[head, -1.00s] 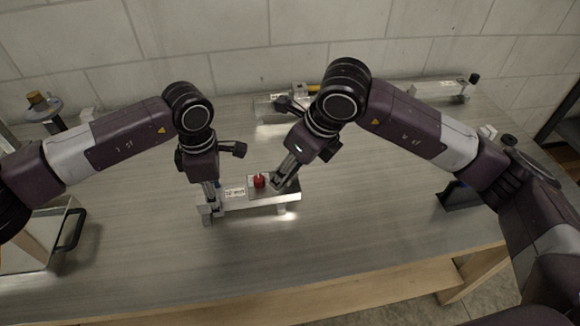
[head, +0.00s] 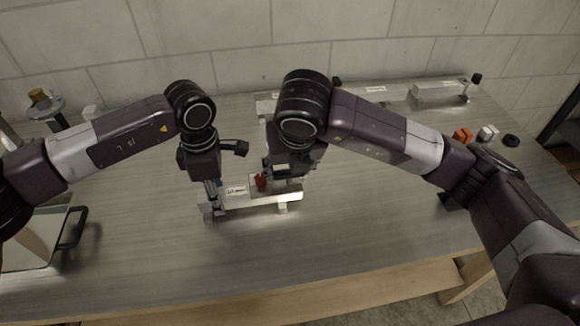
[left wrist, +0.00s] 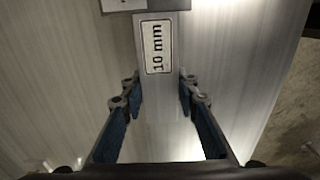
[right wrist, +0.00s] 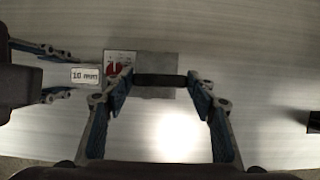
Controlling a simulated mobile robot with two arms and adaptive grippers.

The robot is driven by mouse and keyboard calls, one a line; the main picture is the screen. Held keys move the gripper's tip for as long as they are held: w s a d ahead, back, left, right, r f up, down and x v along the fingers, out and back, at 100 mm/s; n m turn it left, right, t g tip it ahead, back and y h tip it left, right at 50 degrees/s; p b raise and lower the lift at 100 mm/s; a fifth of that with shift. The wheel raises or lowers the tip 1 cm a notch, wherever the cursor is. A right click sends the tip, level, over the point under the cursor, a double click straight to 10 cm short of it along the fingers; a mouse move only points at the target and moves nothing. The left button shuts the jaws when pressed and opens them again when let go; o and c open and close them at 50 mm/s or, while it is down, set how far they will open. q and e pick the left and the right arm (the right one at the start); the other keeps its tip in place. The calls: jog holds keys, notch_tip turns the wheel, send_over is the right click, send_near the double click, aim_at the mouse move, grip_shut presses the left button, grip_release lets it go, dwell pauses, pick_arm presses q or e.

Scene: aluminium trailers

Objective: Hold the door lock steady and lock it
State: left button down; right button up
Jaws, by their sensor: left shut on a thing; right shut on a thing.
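The door lock is a bright aluminium bar (head: 252,203) on feet, mid-table, with a "10 mm" label (left wrist: 158,47) and a small red knob (head: 261,182). The knob also shows in the right wrist view (right wrist: 114,69), on a pale plate beside a grey plate (right wrist: 156,63). My left gripper (head: 212,196) is shut on the bar's left end; its fingers flank the bar in the left wrist view (left wrist: 160,84). My right gripper (right wrist: 160,82) is shut on a short black bar (right wrist: 160,79) at the grey plate, right of the knob. In the head view my right wrist partly hides it.
Another aluminium fixture (head: 437,92) stands along the back wall. Orange (head: 463,134) and grey small blocks and a black disc (head: 510,141) lie at the right. A metal box with a black handle (head: 73,230) is at the left. The table front is clear.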

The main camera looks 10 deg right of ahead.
jog(key=shift+c, duration=0.2)
dwell(0.3)
jog(key=o, duration=1.2)
jog(key=v, duration=1.2)
pick_arm(q)
jog(key=c, duration=1.4)
grip_release()
